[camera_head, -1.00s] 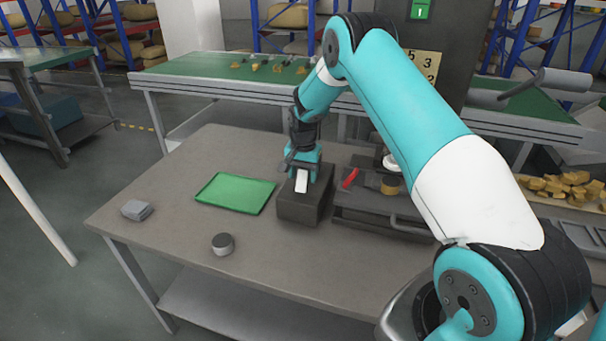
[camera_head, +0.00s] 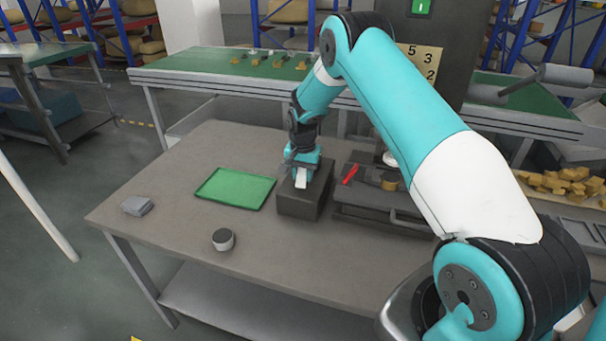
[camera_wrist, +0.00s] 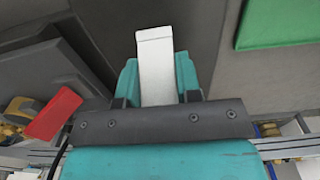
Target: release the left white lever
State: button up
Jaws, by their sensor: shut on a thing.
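The white lever (camera_head: 300,179) stands on top of a dark grey box (camera_head: 296,204) on the table. In the wrist view the white lever (camera_wrist: 155,50) runs up between the two teal fingers, with its end sticking out past them. My gripper (camera_head: 302,168) is above the box and shut on the lever; it also shows in the wrist view (camera_wrist: 157,85) with a finger on each side. The lower part of the lever is hidden behind the gripper body in the wrist view.
A green tray (camera_head: 235,189) lies left of the box. A red handle (camera_head: 350,174) is close on the right, on a dark fixture (camera_head: 378,212). A grey round piece (camera_head: 223,240) and a grey block (camera_head: 137,206) sit on the table. The front middle is clear.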

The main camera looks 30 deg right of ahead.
aim_at(301, 178)
jog(key=shift+a, duration=0.1)
jog(key=t+h+b, duration=0.1)
jog(key=b, duration=0.1)
jog(key=t+h+b, duration=0.1)
jog(key=b, duration=0.1)
jog(key=shift+s+a, duration=0.3)
jog(key=shift+a, duration=0.1)
jog(key=t+h+b, duration=0.1)
jog(key=b, duration=0.2)
jog(key=a+t+h+b, duration=0.1)
jog(key=h+b, duration=0.1)
jog(key=b, duration=0.1)
jog(key=shift+s, duration=0.35)
jog(key=b, duration=0.2)
jog(key=t+h+b, duration=0.2)
jog(key=b, duration=0.1)
jog(key=shift+s+a+r+b, duration=0.1)
jog(key=shift+s+a+b, duration=0.2)
jog(key=shift+b, duration=0.05)
jog(key=shift+s+a+r+t+h+b, duration=0.1)
jog(key=shift+s+r+t+h+b, duration=0.15)
jog(key=shift+h+b, duration=0.7)
jog(key=shift+w+b, duration=0.1)
jog(key=shift+b, duration=0.25)
jog(key=o, duration=0.9)
